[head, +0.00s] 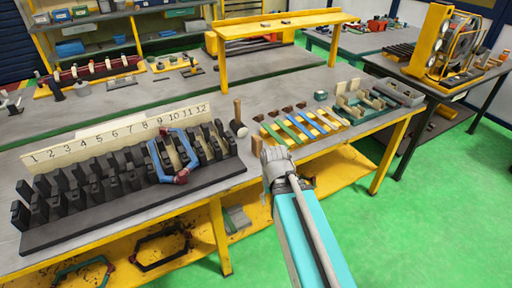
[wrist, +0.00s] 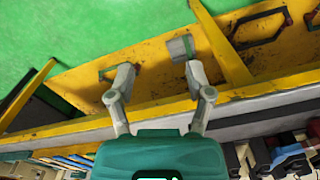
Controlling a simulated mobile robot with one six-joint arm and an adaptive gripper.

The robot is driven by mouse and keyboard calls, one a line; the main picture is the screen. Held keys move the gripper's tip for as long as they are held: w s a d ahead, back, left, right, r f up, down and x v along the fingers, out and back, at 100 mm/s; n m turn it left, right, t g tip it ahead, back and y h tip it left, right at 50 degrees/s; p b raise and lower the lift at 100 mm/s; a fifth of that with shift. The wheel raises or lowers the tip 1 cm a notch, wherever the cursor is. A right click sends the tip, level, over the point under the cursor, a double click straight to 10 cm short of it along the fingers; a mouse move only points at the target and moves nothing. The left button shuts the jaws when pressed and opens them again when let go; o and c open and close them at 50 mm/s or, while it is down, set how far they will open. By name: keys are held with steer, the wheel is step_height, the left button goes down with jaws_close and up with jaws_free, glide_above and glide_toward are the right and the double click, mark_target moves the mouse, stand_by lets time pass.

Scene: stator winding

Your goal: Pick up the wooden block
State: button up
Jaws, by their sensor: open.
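A small upright brown block (head: 257,146), which looks wooden, stands near the bench's front edge in the head view, just behind and left of my gripper (head: 277,162). Another tan block (head: 174,160) shows among the black stator teeth, inside the blue coil. I cannot tell for sure which one is the task's block. In the wrist view my gripper (wrist: 154,66) has its two fingers spread, with nothing between them. The gripper hangs at the front edge of the bench. I cannot make out the block in the wrist view.
The grey bench (head: 225,200) holds the black toothed rack (head: 120,205) with a numbered board (head: 120,132), a mallet (head: 238,120) and coloured strips (head: 300,125). A yellow lower shelf (wrist: 150,85) lies below the bench edge. The green floor (head: 420,215) in front is clear.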

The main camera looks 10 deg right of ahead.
steer(key=shift+o, duration=1.1)
steer(key=shift+w+r, duration=0.2)
steer(key=shift+w, duration=0.05)
steer(key=shift+o, duration=0.4)
steer(key=w+r+m+p, duration=0.3)
steer(key=w+p, duration=0.1)
steer(key=w, duration=0.2)
steer(key=w+r+m+p, duration=0.3)
steer(key=w+r, duration=0.1)
steer(key=w, duration=0.3)
steer(key=shift+d+r+p, duration=0.25)
steer(key=shift+d+p, duration=0.15)
step_height(320, 180, up, 8)
steer(key=m+p, duration=0.8)
glide_above(257, 137)
steer(key=shift+d+f+m, duration=0.1)
steer(key=shift+m, duration=0.2)
step_height(257, 137, down, 9)
steer(key=b, duration=0.8)
steer(key=shift+r+b, duration=0.2)
steer(key=shift+b, duration=0.2)
steer(key=shift+f, duration=0.1)
steer(key=shift+s+f+b, duration=0.15)
steer(key=shift+f+b, duration=2.35)
steer(key=shift+b, duration=0.1)
